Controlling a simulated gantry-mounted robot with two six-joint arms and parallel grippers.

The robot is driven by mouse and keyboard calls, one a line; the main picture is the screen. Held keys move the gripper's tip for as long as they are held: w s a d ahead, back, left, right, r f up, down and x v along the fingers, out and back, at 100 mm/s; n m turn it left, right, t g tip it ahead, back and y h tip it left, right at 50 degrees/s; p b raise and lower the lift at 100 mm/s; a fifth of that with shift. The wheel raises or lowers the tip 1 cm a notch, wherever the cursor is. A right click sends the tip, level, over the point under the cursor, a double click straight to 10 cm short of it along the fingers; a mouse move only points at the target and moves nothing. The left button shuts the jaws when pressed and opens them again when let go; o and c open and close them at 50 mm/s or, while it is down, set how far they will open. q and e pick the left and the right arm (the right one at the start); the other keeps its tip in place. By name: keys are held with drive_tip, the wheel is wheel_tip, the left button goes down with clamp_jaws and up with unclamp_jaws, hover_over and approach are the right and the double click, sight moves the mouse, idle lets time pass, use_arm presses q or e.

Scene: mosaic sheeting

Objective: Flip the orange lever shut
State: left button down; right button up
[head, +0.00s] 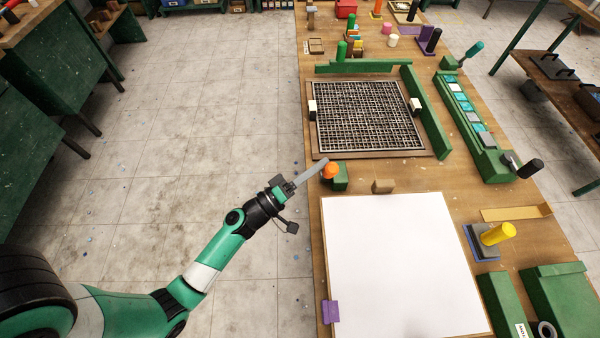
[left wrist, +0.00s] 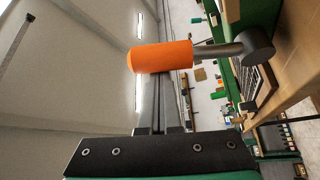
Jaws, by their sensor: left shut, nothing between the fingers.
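The orange lever (head: 330,170) stands at the left edge of the bench on a green block (head: 341,182). In the left wrist view its orange handle (left wrist: 160,56) is large, with a grey rod (left wrist: 218,48) running right to a dark round pivot (left wrist: 256,46). My left gripper (head: 322,163) is shut and empty, with its fingers at the handle's left side. In the left wrist view the fingers (left wrist: 158,100) run up to the handle, which hides their tips. I cannot tell whether they touch it. My right gripper is not in view.
A framed mesh grid (head: 432,154) lies beyond the lever, with green rails (head: 426,115) around it. A white sheet (head: 400,260) lies nearer, with a small brown block (head: 383,186) at its far edge. A yellow-handled lever (head: 497,233) stands right. Open floor lies left of the bench.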

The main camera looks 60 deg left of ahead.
use_arm(q)
drive_tip(key=s, duration=1.3)
drive_tip(key=shift+f+b, duration=0.15)
drive_tip(key=shift+b, duration=0.2)
drive_tip(key=shift+s, duration=0.1)
